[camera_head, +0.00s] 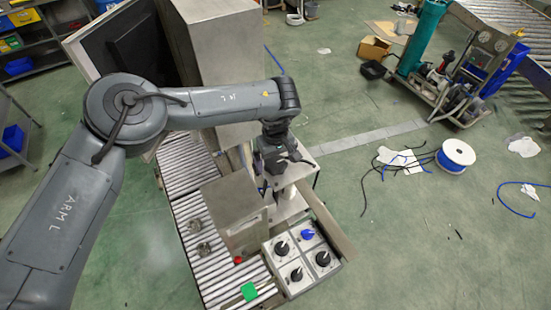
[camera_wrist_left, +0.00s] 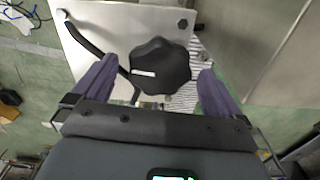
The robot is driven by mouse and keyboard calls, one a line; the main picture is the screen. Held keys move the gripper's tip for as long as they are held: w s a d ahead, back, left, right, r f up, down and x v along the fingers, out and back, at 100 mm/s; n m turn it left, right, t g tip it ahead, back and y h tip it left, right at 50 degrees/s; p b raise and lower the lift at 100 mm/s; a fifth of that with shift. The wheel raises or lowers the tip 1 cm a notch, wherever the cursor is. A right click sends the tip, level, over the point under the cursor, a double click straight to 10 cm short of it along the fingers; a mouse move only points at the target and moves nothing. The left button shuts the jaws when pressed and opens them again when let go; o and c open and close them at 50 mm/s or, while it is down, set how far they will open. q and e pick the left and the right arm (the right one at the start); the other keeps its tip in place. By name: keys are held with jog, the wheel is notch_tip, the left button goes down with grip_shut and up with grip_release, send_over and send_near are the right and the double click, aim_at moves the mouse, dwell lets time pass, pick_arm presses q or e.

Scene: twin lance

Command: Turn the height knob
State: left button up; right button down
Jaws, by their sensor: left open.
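A black lobed knob (camera_wrist_left: 160,66) with a small white mark sits over a pale metal plate (camera_wrist_left: 100,25) in the left wrist view. It looks like the height knob. It lies between the two purple fingers of my left gripper (camera_wrist_left: 155,78), with gaps visible on both sides. The fingers are open and hold nothing. In the head view my left gripper (camera_head: 280,158) points down over a metal stand (camera_head: 288,205) beside the conveyor, and it hides the knob there. My right gripper is not in view.
A dark curved handle (camera_wrist_left: 88,40) lies left of the knob. In the head view, a panel (camera_head: 293,283) with black knobs and a blue knob (camera_head: 307,234) stands in front, beside a metal box (camera_head: 232,210) and roller conveyor (camera_head: 188,205).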

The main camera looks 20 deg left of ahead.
pick_arm(q)
jog(key=shift+f, duration=0.3)
jog(key=shift+c, duration=0.5)
jog(key=c, duration=1)
jog(key=shift+o, duration=0.2)
jog(key=shift+n, duration=0.3)
